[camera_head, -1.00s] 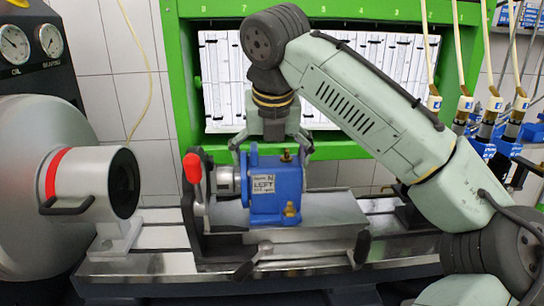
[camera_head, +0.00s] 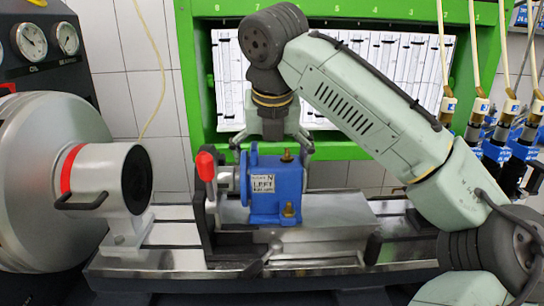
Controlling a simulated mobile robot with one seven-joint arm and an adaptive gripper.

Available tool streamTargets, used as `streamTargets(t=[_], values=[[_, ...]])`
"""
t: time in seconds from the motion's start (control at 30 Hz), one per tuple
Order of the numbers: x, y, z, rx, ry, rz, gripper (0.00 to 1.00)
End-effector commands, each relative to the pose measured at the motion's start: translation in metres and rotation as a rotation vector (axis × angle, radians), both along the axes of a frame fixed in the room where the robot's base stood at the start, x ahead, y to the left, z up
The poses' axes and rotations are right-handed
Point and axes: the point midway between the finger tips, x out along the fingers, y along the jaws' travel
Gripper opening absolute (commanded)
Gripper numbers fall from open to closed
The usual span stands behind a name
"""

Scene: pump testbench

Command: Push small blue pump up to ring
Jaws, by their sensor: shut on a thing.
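The small blue pump (camera_head: 290,180) stands upright on the bench slide, its "LEFT" label facing me and its silver round end (camera_head: 227,181) pointing left. My gripper (camera_head: 273,150) comes down from above and is shut on the blue pump, one finger at its left side and one at its right. Just left of the pump is a dark clamp (camera_head: 202,222) with a red handle (camera_head: 206,166). Farther left is a white cylinder (camera_head: 105,172) with a black ring face (camera_head: 137,179) and a red band. A gap separates this face from the pump. The pump's silver end is partly hidden behind the handle.
The metal bench rail (camera_head: 165,262) runs under the pump and cylinder. A green frame (camera_head: 350,150) with glass tubes stands behind. Hoses with blue-tagged fittings (camera_head: 500,130) hang at the right. A panel with gauges (camera_head: 30,40) is at the upper left.

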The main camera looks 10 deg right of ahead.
Motion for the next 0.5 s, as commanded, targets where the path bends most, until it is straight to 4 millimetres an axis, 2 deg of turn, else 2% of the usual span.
streamTargets(t=[0.5], values=[[0.005,0.021,0.000,0.003,-0.001,0.003,0.32]])
